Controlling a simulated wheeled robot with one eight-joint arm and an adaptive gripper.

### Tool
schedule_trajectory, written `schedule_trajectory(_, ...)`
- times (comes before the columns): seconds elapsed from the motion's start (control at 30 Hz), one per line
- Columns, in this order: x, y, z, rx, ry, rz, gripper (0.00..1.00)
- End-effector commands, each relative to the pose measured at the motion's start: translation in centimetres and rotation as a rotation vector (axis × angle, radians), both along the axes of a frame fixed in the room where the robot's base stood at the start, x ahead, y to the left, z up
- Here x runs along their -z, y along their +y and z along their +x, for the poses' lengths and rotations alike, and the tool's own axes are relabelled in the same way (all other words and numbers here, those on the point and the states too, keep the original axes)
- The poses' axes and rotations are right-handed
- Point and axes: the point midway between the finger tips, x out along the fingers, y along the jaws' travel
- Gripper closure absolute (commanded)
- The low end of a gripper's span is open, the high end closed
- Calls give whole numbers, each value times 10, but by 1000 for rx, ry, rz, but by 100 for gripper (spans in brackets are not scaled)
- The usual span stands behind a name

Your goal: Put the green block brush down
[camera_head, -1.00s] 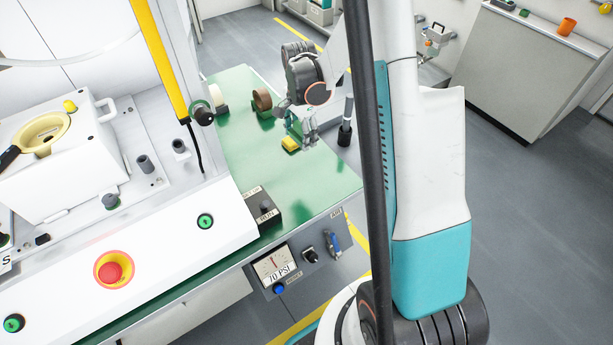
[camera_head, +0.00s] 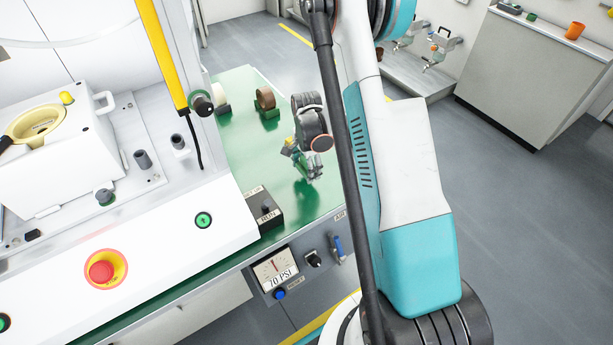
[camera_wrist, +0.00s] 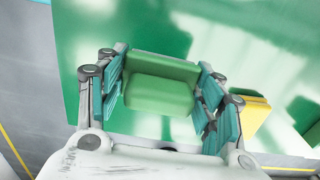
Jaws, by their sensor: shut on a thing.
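The green block brush (camera_wrist: 160,85) sits between the fingers of my gripper (camera_wrist: 162,92) in the wrist view, touched on both sides. My gripper (camera_head: 303,167) is shut on it over the green tabletop (camera_head: 237,150). In the head view, my wrist and fingers hide most of the brush. A dark patch, a shadow or reflection, shows on the tabletop below the gripper. I cannot tell the exact gap between the brush and the tabletop. A yellow block (camera_wrist: 250,112) shows beside the right finger in the wrist view, partly hidden by it.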

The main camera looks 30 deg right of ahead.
Motion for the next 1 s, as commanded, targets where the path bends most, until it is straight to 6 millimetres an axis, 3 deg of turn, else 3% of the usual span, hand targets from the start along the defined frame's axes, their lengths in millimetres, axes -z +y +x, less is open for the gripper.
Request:
schedule_trajectory(0.3,40,0,0,0,0,0,79)
schedule_trajectory(0.67,43,0,0,0,0,0,79)
schedule_trajectory(0.7,43,0,0,0,0,0,36)
schedule_trajectory(0.77,42,0,0,0,0,0,23)
schedule_trajectory(0.8,42,0,0,0,0,0,19)
schedule_trajectory(1.0,42,0,0,0,0,0,19)
